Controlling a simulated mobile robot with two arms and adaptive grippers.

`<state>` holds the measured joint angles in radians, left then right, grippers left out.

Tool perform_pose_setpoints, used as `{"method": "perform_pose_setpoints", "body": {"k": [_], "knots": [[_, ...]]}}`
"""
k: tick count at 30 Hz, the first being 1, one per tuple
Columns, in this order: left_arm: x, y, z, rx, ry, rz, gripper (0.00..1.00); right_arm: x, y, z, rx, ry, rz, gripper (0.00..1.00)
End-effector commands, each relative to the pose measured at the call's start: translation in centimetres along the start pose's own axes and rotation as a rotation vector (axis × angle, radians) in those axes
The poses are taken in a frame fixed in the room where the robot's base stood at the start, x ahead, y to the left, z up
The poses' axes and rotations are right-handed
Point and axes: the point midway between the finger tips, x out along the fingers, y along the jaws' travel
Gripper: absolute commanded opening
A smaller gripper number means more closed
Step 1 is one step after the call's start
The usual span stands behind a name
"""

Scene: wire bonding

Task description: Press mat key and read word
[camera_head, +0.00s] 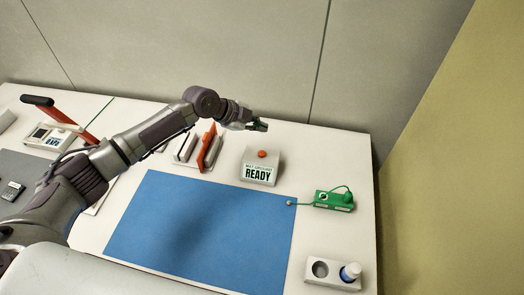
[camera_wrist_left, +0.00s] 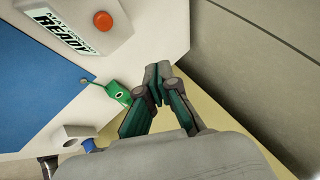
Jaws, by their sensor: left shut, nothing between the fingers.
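The mat key is a round red button (camera_head: 262,154) on top of a light grey box (camera_head: 248,163). The label on its front (camera_head: 258,173) reads "MAT GROUND" in small print and "READY" in large letters. In the left wrist view the red button (camera_wrist_left: 103,21) and the label (camera_wrist_left: 62,33) show at upper left. The blue mat (camera_head: 200,230) lies in front of the box. My left gripper (camera_head: 263,126) is shut and empty, above and behind the box, apart from the button. Its closed fingertips show in the left wrist view (camera_wrist_left: 157,78).
A green box (camera_head: 334,200) with a cord to the mat sits at right. A grey holder (camera_head: 318,269) with a blue-and-white bottle (camera_head: 350,271) is at front right. A rack with a red piece (camera_head: 208,148) stands left of the key box. A wall rises behind the table.

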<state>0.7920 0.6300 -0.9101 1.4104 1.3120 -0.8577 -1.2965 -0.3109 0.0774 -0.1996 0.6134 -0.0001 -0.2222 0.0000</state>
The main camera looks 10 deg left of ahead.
Motion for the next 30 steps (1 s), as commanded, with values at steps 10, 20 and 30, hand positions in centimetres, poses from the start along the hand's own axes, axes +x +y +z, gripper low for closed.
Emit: {"method": "perform_pose_setpoints", "body": {"k": [10,20,30], "knots": [[0.9,0.7,0.6,-0.002,0.000,0.002,0.00,0.8,0.2,-1.4,-0.001,0.023,0.003,0.40],[3.9,2.9,2.7,-0.003,0.000,0.002,0.00,3.2,0.3,-1.3,-0.001,0.023,0.004,0.40],[6.2,4.6,4.4,-0.001,0.001,0.000,0.00,6.1,0.4,-0.9,-0.002,0.020,0.006,0.40]]}}
